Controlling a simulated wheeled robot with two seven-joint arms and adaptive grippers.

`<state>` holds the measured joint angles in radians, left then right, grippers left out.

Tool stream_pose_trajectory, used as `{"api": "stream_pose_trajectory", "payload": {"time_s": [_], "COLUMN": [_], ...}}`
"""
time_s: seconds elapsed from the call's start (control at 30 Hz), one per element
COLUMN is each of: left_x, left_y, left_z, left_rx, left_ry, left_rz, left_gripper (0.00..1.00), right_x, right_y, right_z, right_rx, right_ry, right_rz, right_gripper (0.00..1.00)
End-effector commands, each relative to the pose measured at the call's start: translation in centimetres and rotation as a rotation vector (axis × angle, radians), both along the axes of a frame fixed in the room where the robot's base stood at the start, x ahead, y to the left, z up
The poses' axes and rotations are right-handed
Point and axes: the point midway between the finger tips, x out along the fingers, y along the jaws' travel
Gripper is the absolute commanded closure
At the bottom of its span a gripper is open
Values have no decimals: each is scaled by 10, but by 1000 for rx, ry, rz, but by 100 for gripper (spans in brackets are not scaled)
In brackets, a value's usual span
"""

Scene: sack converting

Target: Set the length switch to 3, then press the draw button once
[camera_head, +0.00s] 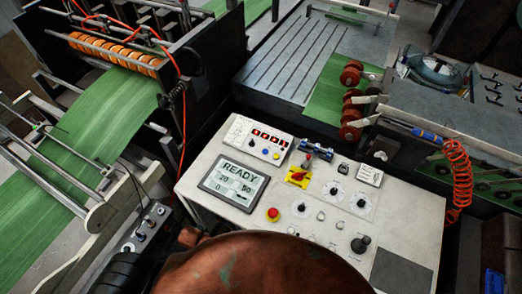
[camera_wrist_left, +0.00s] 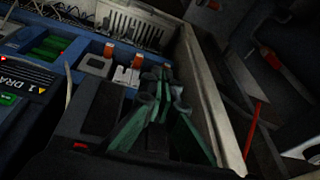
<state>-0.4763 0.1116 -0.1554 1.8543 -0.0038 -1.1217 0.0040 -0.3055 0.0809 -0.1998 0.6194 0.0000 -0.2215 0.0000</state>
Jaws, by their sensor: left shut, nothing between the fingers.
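In the head view, a pale control panel (camera_head: 325,222) carries round dials with black knobs, including an upper one (camera_head: 361,201), a middle one (camera_head: 334,190) and a left one (camera_head: 301,208). Small pale round buttons (camera_head: 321,215) sit among them. Their labels are too small to read, so I cannot tell which is the length switch or the draw button. In the left wrist view, a black label reading "1 DRA" (camera_wrist_left: 20,72) shows at the left edge. My right gripper is not in view.
The panel's display (camera_head: 234,183) reads READY. Green sheet (camera_head: 115,105) runs at left. A coiled orange hose (camera_head: 458,175) hangs at right.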

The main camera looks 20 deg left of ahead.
Motion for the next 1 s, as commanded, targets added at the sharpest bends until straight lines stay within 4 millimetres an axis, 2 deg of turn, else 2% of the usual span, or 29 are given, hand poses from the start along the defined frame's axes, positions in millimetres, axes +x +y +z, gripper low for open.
{"api": "stream_pose_trajectory", "payload": {"time_s": [0.03,0.1,0.3,0.43,0.53,0.77,0.87,1.0], "left_x": [5,7,7,13,36,106,145,214], "left_y": [1,2,4,1,-10,-46,-68,-112], "left_z": [39,77,161,207,228,244,253,278], "left_rx": [2,4,11,18,27,56,80,139], "left_ry": [-16,-28,-55,-85,-127,-237,-302,-429], "left_rz": [4,8,17,6,-31,-139,-206,-343], "left_gripper": [100,100,100,100,100,100,100,100], "right_x": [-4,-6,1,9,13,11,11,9], "right_y": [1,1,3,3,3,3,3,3], "right_z": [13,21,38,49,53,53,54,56], "right_rx": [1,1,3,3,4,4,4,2], "right_ry": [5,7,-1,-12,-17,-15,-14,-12], "right_rz": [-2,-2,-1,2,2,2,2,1], "right_gripper": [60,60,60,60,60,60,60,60]}}
